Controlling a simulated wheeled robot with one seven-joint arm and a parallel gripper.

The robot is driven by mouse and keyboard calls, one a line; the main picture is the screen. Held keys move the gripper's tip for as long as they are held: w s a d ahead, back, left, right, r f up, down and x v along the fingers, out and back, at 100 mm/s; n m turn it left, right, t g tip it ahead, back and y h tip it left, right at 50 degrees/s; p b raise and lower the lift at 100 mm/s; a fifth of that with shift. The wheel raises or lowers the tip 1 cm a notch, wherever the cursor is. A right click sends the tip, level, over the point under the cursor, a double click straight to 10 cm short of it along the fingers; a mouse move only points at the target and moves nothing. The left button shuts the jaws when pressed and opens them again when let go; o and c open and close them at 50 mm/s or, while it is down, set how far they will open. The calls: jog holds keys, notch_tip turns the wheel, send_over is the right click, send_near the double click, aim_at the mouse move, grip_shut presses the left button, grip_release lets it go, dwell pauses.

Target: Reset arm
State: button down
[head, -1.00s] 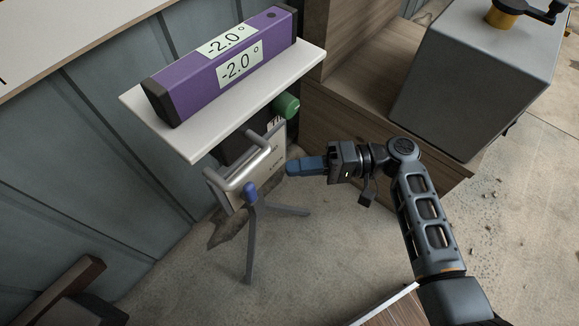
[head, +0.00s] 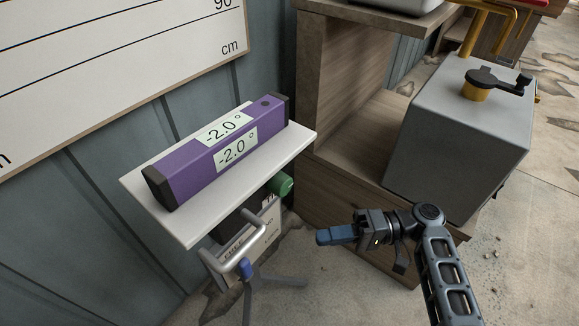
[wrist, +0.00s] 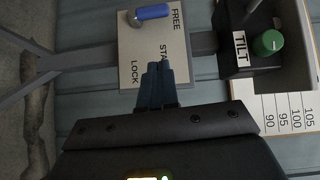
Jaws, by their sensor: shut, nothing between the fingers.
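My gripper (head: 322,237) is shut and empty, its blue fingers together, in free space to the right of the stand below the white shelf. It also shows at the lower middle of the wrist view (wrist: 155,68). In the wrist view a plate (wrist: 150,50) reads FREE, STA and LOCK, with part of the lettering hidden by my fingers. A blue-tipped lever (wrist: 152,12) lies near FREE. A green knob (wrist: 267,43) sits beside a TILT label. In the head view the green knob (head: 281,184) is under the shelf.
A purple level (head: 220,150) reading -2.0° lies on the white shelf (head: 190,228). A board marked cm (head: 120,70) hangs on the wall. Bare floor lies below my gripper.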

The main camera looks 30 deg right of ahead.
jog(key=s+a+f+m+h, duration=0.3)
jog(key=s+a+f+h, duration=0.1)
jog(key=s+f+h, duration=0.65)
jog(key=s+d+r+n+t+h, duration=0.1)
jog(key=s+h, duration=0.1)
jog(key=s, duration=0.3)
jog(key=s+d+r+t+h, duration=0.1)
jog(key=s+d+h, duration=0.1)
jog(key=s, duration=0.3)
jog(key=s+r+n+t+h+p, duration=0.1)
jog(key=r+p, duration=0.8)
jog(key=r, duration=1.1)
jog(key=s+a+r+n+t+h+p, duration=0.1)
jog(key=s+r+n+t+p, duration=0.3)
jog(key=r, duration=1.7)
jog(key=n+t+p, duration=0.1)
jog(key=p, duration=0.4)
jog(key=shift+s+a, duration=0.25)
